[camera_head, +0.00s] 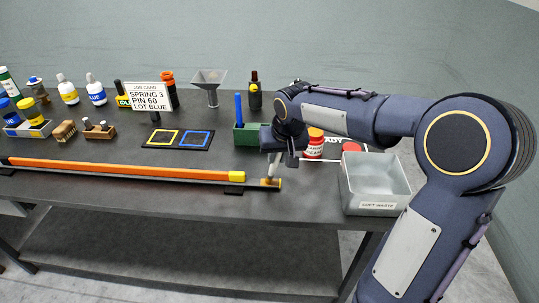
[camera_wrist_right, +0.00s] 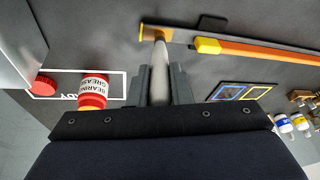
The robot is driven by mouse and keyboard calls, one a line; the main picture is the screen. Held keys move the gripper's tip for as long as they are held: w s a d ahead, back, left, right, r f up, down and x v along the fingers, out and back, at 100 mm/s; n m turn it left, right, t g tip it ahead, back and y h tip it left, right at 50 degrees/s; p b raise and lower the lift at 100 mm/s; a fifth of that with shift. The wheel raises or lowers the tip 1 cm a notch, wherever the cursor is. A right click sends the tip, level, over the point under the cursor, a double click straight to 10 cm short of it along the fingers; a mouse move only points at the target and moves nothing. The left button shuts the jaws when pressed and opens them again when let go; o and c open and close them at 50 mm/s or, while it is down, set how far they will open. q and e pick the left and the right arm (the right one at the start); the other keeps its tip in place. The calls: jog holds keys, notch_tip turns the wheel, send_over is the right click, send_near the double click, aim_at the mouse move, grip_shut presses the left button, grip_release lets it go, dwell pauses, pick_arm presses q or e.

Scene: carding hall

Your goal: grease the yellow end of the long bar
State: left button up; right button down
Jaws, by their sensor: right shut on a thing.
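The long bar (camera_head: 130,169) lies across the front of the table, mostly orange, with a yellow block (camera_head: 237,176) near its right end. My right gripper (camera_head: 275,158) is shut on a pale-handled brush (camera_wrist_right: 160,72) pointing down. The brush's bristles (camera_head: 269,182) are at the stub, beside the yellow tip, and appear to touch it. An orange-red bearing grease jar (camera_head: 314,143) stands right of the gripper. My left gripper is out of view.
A red lid (camera_head: 351,147) lies behind the grey soft waste bin (camera_head: 375,188) at right. A green holder (camera_head: 248,134) and a dark mat with yellow and blue squares (camera_head: 180,138) stand behind the bar. Bottles and a job card (camera_head: 148,96) fill the back left.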

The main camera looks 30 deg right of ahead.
jog(key=s+d, duration=0.2)
jog(key=d, duration=0.1)
jog(key=shift+d, duration=0.1)
dwell(0.3)
notch_tip(320, 180, up, 6)
jog(key=p, duration=0.4)
jog(key=shift+p, duration=0.3)
notch_tip(320, 180, up, 3)
jog(key=shift+p, duration=1.2)
